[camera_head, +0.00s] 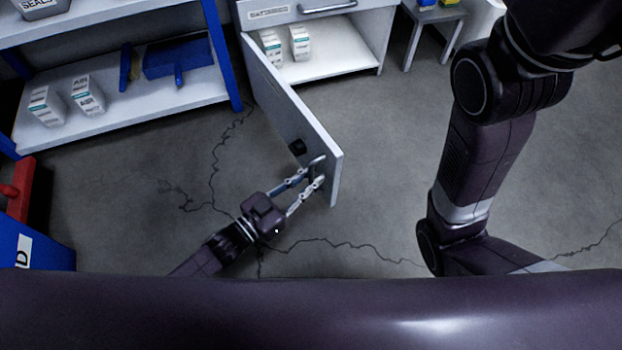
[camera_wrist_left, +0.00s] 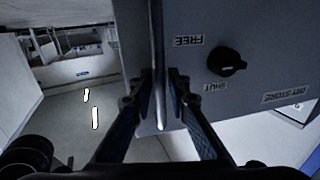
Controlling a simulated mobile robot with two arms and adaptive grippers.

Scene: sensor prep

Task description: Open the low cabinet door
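The low cabinet door (camera_head: 283,108) is a grey panel standing wide open, swung out from the cabinet toward me. Its metal handle (camera_head: 316,168) is near the free edge. My left gripper (camera_head: 312,178) has its fingers on both sides of this handle. In the left wrist view the fingertips (camera_wrist_left: 160,92) close in tightly around the upright handle bar (camera_wrist_left: 156,45). A black knob (camera_wrist_left: 226,62) sits on the door between labels reading FREE and SHUT. My right arm (camera_head: 480,165) shows at the right, but its gripper does not.
The open cabinet's white shelf (camera_head: 335,62) holds small boxes (camera_head: 299,43). A blue-framed shelf unit (camera_head: 130,105) stands at the left, with a blue bin (camera_head: 35,250) in front. A small stool (camera_head: 437,16) stands at the back right. The cracked floor around the door is clear.

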